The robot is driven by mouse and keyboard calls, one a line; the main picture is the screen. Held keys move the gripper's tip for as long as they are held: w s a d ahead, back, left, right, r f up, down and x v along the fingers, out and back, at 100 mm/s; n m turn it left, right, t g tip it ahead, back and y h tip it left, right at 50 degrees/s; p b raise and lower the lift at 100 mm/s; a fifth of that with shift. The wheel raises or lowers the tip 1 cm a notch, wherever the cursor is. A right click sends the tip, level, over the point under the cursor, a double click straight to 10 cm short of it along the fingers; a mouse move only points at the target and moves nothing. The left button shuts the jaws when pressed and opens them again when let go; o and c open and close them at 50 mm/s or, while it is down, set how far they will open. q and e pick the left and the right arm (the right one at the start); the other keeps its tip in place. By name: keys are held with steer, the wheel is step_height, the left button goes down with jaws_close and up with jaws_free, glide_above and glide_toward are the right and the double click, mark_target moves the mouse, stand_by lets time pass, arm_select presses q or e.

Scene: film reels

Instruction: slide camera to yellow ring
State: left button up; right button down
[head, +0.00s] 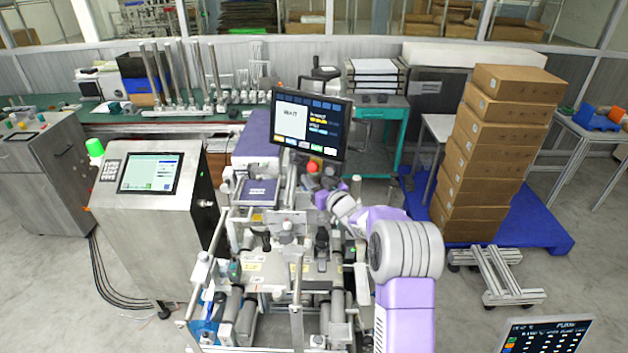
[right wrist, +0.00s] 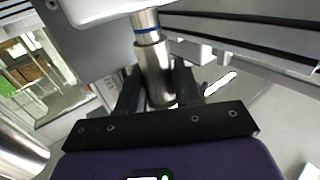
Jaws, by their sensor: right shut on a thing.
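My right gripper (right wrist: 157,88) is shut on a bare metal cylinder (right wrist: 155,72), with one dark finger on each side. A thinner metal rod with a blue ring (right wrist: 147,29) continues from the cylinder toward a white rounded part (right wrist: 105,8) at the top. I cannot tell which part is the camera, and I see no yellow ring. In the head view my right gripper (head: 325,190) is small and partly hidden at the machine, just below the monitor and near a red knob (head: 312,167). My left gripper is not in view.
The monitor (head: 310,124) stands close behind my right gripper. The machine's frame (head: 285,268) with rollers and posts lies below and left of it. A steel cabinet with a screen (head: 150,173) stands left. Stacked boxes (head: 497,150) on a blue pallet (head: 545,225) stand right.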

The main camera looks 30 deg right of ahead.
steer(key=shift+f+b, duration=1.65)
steer(key=c, duration=0.9)
jaws_free()
steer(key=shift+r, duration=0.1)
steer(key=shift+s, duration=0.1)
steer(key=s, duration=0.7)
steer(key=shift+s+d+b, duration=0.15)
steer(key=shift+s+b, duration=0.05)
steer(key=shift+b, duration=0.25)
